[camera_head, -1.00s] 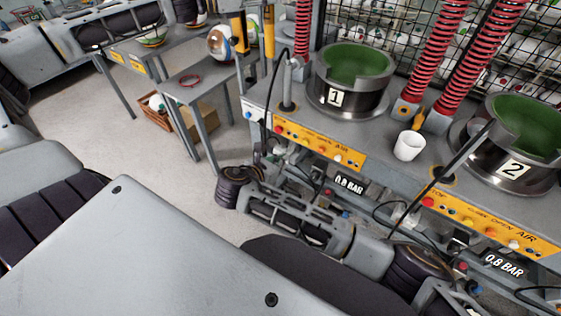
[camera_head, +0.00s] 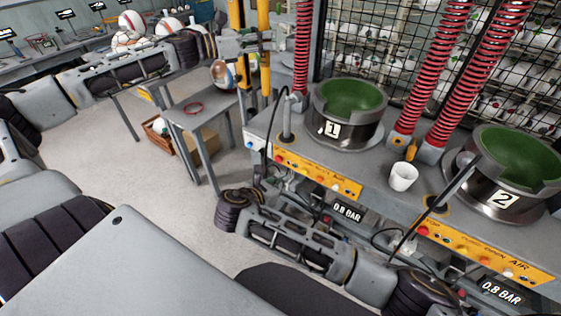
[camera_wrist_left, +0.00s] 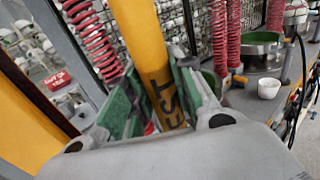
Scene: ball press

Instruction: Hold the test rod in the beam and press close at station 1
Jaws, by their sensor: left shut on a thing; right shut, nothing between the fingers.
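The test rod (camera_head: 263,18) is a yellow bar, upright in the head view, near the left end of the press bench. My left gripper (camera_head: 262,46) is shut on it. In the left wrist view the rod (camera_wrist_left: 147,50) stands between the green finger pads, with part of its dark lettering showing. Station 1 (camera_head: 347,112) is a dark round pot with a green inside and a "1" plate. Its orange button panel (camera_head: 318,176) is on the bench front. My right gripper (camera_head: 280,180) is shut and empty, low by this panel's left part; whether it touches a button is unclear.
A yellow post (camera_head: 235,14) stands just left of the rod; it also fills the left of the wrist view (camera_wrist_left: 22,115). Station 2 (camera_head: 505,175), a white cup (camera_head: 403,177) and red coiled hoses (camera_head: 428,75) are to the right. A side table (camera_head: 195,118) holds a red ring.

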